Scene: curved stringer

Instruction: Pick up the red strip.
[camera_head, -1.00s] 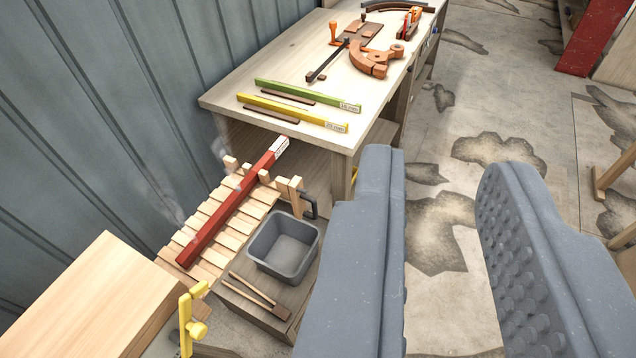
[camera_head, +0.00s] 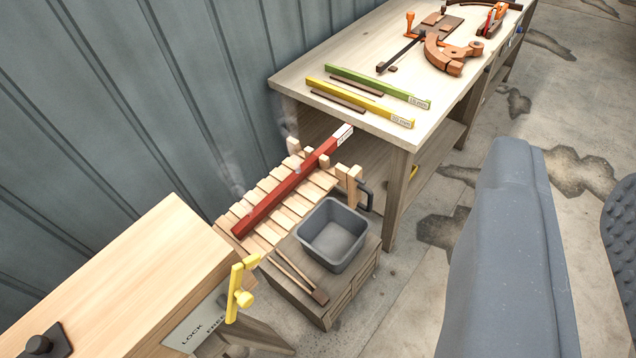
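The red strip (camera_head: 287,189) is a long square bar with a pale labelled end. It lies slantwise on a slatted wooden rack (camera_head: 264,235), between small wooden pegs, with faint steam or smoke beside it. My gripper (camera_head: 570,240) shows as two large grey fingers at the right of the view, the right one cut off by the picture edge and studded on its inner face. The fingers stand wide apart with only floor between them. My gripper is open, empty and well to the right of the red strip.
A workbench (camera_head: 385,118) behind holds a green strip (camera_head: 375,84), a yellow strip (camera_head: 358,103) and a clamp jig (camera_head: 449,52). A grey bin (camera_head: 335,232) stands right of the rack. A wooden box (camera_head: 125,275) with a yellow lever (camera_head: 238,288) is at lower left.

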